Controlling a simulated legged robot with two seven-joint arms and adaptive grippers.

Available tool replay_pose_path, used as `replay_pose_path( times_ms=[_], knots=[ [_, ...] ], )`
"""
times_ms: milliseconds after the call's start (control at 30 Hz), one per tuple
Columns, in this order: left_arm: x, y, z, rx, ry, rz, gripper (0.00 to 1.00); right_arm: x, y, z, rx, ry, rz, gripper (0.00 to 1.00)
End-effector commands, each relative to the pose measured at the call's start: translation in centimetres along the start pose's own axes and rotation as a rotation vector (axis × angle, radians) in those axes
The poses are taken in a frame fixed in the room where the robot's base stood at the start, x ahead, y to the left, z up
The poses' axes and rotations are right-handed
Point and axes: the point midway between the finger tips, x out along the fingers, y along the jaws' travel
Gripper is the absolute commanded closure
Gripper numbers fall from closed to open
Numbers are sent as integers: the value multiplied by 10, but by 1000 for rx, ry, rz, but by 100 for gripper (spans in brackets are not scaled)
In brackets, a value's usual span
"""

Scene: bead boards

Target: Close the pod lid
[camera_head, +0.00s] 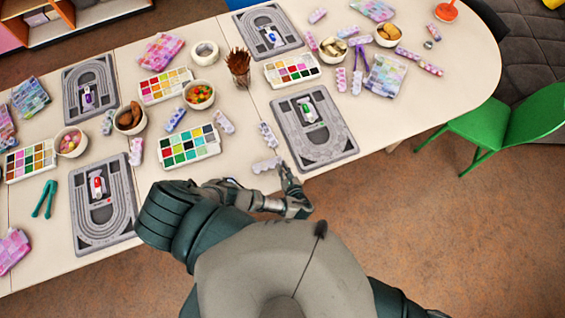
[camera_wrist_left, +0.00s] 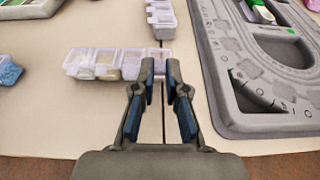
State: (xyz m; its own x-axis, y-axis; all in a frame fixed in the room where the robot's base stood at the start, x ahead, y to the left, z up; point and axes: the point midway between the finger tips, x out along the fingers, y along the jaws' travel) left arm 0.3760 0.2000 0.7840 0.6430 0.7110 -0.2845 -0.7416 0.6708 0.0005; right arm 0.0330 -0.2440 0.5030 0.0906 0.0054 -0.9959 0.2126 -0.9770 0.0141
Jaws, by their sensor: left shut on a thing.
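A strip of clear, pale bead pods (camera_head: 267,165) lies near the front edge of the table, left of the nearest right-hand bead board. It also shows in the left wrist view (camera_wrist_left: 108,64), with pale contents in its compartments. My left gripper (camera_head: 284,168) is at the strip's right end. In the left wrist view its fingertips (camera_wrist_left: 160,72) are close together and shut on the strip's right end, at the lid there. The fingers partly hide that end, so the lid's exact angle cannot be told. My right gripper is out of view.
A grey bead board (camera_head: 340,152) lies close to the right of my left gripper. Another pod strip (camera_head: 268,135) lies just behind. A bead palette (camera_head: 190,146) is to the left. Bowls and more boards fill the table; a green chair (camera_head: 510,125) stands at right.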

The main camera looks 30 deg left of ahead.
Motion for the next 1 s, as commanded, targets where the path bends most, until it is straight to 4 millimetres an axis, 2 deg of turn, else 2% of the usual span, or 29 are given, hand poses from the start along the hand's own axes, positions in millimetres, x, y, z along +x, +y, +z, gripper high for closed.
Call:
replay_pose_path(
  times_ms=[33, 133, 733, 767, 833, 1000],
  knots=[
    [0, 2, -6, 5, -12, 2, 100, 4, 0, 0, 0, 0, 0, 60],
    [0, 2, -8, 4, -42, 2, 100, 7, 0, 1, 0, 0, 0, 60],
    [0, 2, -8, 4, -77, 2, 100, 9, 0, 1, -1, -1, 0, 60],
    [0, 2, -8, 4, -77, 2, 80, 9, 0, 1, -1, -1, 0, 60],
    [0, 1, -8, 3, -78, 2, 63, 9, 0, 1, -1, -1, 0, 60],
    [0, 1, -7, 2, -80, 2, 61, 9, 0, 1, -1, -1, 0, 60]
  ],
)
